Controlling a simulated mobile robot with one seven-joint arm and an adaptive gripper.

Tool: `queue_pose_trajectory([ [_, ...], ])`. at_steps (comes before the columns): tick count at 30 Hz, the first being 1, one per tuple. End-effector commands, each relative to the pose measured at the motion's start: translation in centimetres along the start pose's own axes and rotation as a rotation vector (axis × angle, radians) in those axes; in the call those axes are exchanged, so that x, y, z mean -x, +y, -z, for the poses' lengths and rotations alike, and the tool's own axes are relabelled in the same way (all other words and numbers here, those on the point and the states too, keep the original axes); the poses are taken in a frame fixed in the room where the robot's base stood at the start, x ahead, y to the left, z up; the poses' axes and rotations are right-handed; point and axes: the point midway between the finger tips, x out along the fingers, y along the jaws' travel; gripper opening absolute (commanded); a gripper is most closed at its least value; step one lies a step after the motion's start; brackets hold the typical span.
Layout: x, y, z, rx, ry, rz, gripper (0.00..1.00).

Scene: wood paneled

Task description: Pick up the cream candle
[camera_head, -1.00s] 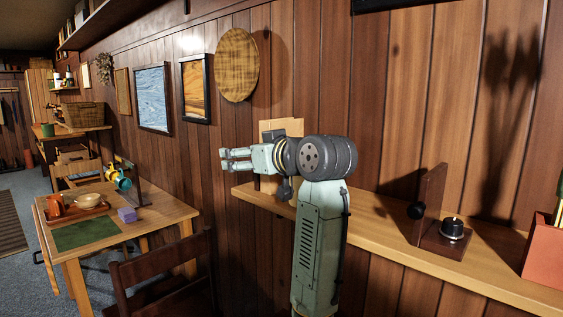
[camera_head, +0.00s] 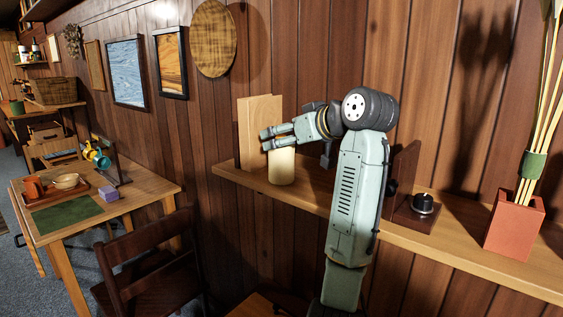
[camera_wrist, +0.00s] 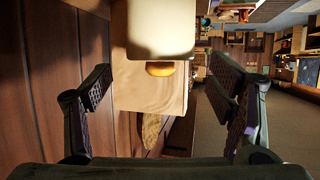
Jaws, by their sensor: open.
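The cream candle (camera_head: 282,167) is a pale cylinder standing upright on the wall shelf, in front of light wooden boards. My gripper (camera_head: 267,139) is at the height of the candle's top, and its fingers overlap the top edge in the head view. In the wrist view, a pale cream block that looks like the candle (camera_wrist: 160,30) is at top centre, beyond the open fingers (camera_wrist: 161,85) and between them in the picture. Nothing is held. The head view does not show clearly how far the fingers are from the candle.
The wall shelf (camera_head: 462,253) runs along the wood paneling. The wooden boards (camera_head: 260,118) stand close behind the candle. A dark bookend (camera_head: 403,170), a small black jar (camera_head: 423,203) and an orange planter (camera_head: 513,228) are to the right. A chair (camera_head: 160,275) and table are lower left.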

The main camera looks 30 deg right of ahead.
Motion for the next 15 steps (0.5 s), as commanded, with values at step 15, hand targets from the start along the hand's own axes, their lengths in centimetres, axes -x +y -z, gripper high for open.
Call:
queue_pose_trajectory([
  [15,-2.6,0.0,0.0,0.0,0.001,0.0,0.73],
])
